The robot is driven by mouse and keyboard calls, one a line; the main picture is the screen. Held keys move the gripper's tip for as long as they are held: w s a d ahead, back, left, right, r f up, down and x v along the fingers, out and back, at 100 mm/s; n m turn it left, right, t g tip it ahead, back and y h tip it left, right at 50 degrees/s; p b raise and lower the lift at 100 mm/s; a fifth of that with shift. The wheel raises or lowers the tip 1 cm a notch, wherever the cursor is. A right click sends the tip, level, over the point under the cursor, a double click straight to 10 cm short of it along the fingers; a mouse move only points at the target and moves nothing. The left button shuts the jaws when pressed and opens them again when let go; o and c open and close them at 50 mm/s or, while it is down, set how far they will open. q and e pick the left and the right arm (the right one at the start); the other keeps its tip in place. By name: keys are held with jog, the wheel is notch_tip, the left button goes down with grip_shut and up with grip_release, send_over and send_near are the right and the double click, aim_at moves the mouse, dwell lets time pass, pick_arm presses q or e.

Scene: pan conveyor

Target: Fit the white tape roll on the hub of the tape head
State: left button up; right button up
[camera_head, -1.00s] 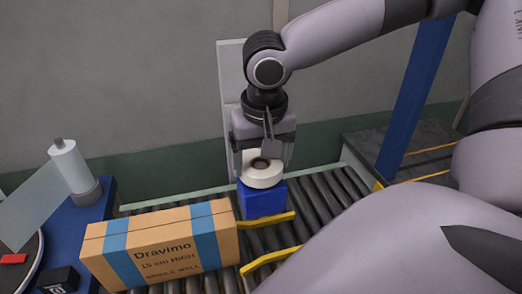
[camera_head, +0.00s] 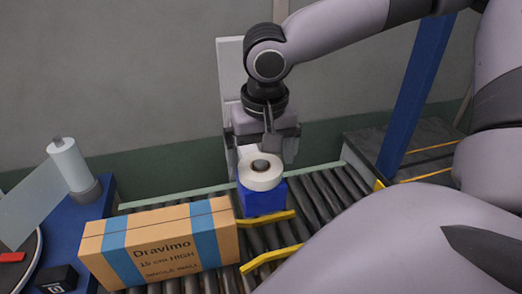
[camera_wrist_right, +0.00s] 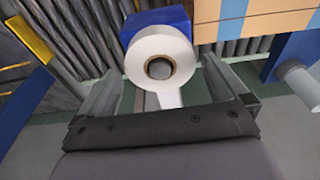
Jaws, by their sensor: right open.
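My left gripper is out of view.
A cardboard box (camera_head: 165,240) with blue stripes lies on the conveyor (camera_head: 318,200) to the left. Yellow guide rails (camera_head: 275,258) stand in front of the tape head. A white roll on a post (camera_head: 72,165) is at far left, and a blue post (camera_head: 418,95) at right.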

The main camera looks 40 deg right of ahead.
jog(key=r, duration=0.5)
jog(key=shift+s+a+r, duration=0.25)
jog(key=shift+s, duration=0.15)
